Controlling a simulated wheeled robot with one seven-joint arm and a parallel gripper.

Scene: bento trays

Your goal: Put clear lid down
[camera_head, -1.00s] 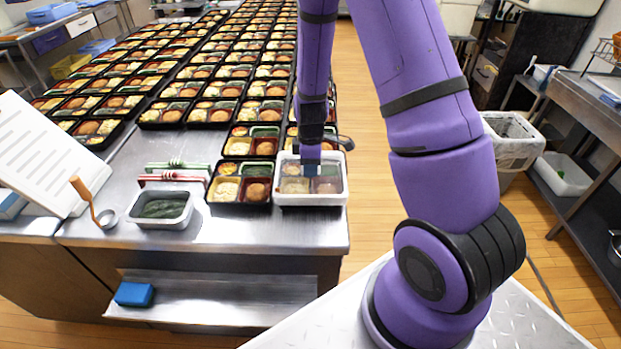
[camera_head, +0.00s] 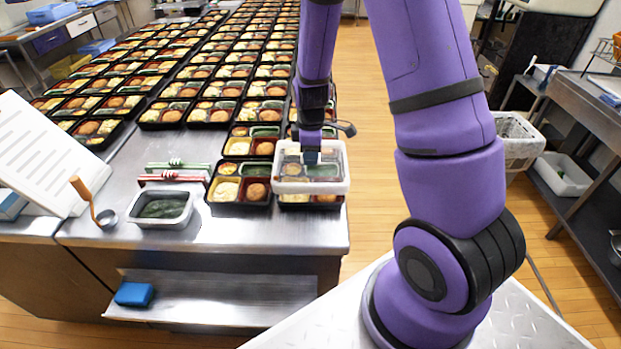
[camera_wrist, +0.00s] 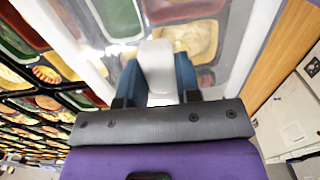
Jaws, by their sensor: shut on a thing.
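The clear lid (camera_head: 283,186) has a white rim and a see-through middle. My gripper (camera_head: 312,160) is shut on the lid's handle, at the right front of the counter. In the wrist view the blue fingertips of my gripper (camera_wrist: 158,75) close on both sides of a pale handle (camera_wrist: 157,62), with the clear lid (camera_wrist: 235,45) spread beyond them. The lid is raised above a black bento tray (camera_head: 310,206), whose front edge shows below the rim. Food in the tray shows blurred through the lid.
An open bento tray (camera_head: 213,195) stands just left of the lid. Many filled trays (camera_head: 215,85) run in rows behind. A steel tub with green food (camera_head: 162,209), a ladle (camera_head: 88,200) and red tongs (camera_head: 172,178) lie farther left. The counter's front strip (camera_head: 250,232) is bare.

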